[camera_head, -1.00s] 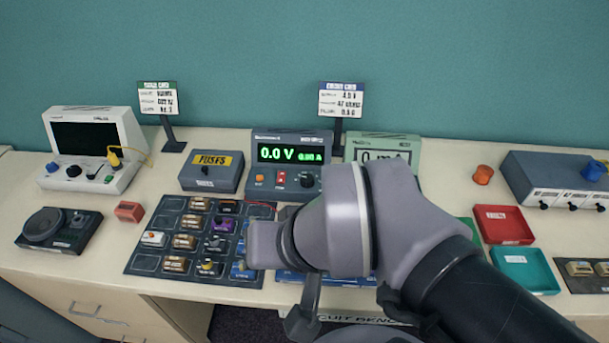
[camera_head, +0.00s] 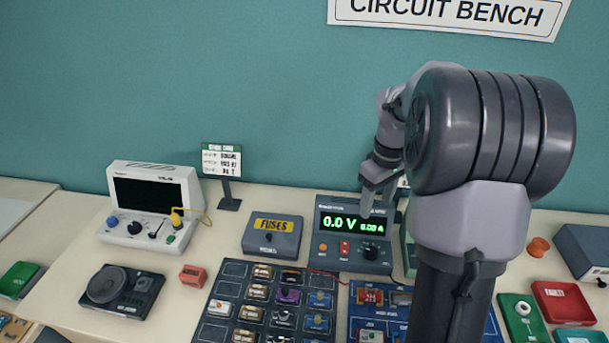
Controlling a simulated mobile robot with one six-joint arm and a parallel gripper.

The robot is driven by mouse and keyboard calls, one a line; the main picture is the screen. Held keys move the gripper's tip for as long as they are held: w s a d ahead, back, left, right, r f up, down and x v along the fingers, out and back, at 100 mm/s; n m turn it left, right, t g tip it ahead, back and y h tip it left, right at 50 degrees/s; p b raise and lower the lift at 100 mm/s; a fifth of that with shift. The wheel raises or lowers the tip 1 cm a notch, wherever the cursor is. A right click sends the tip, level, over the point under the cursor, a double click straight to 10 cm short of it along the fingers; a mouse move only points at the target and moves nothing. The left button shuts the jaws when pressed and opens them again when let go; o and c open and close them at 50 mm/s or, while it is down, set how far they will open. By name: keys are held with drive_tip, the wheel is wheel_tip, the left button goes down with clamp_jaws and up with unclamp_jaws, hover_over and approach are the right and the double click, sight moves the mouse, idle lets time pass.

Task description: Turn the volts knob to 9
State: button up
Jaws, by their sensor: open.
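The power supply (camera_head: 335,262) is a dark box with a green display reading 0.0 V and 0.00 A. Its black round knob (camera_head: 370,251) is on the lower right of the front panel, beside an orange button (camera_head: 323,247) and a red switch (camera_head: 345,250). Any lettering at the knob is too small to read. My gripper (camera_head: 368,205) is open and empty, in front of the display's upper right part in this view, above the knob and apart from it. The gripper partly hides the supply's top right.
A grey fuses box (camera_head: 271,238) stands left of the supply, with a white oscilloscope (camera_head: 152,215) farther left. A tray of component blocks (camera_head: 232,295) and a blue board (camera_head: 353,315) lie in front. My arm hides much of the right side.

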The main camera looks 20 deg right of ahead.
sight(371, 250)
drive_tip(key=f+b, duration=0.2)
drive_tip(key=f, duration=0.4)
drive_tip(key=d+f+b, duration=0.1)
drive_tip(key=f, duration=0.5)
drive_tip(key=d+f+b, duration=0.1)
drive_tip(key=f+b, duration=0.1)
drive_tip(key=f, duration=0.4)
drive_tip(key=shift+s+f+b, duration=0.1)
drive_tip(key=shift+f+b, duration=0.2)
drive_tip(key=shift+f, duration=0.1)
clamp_jaws()
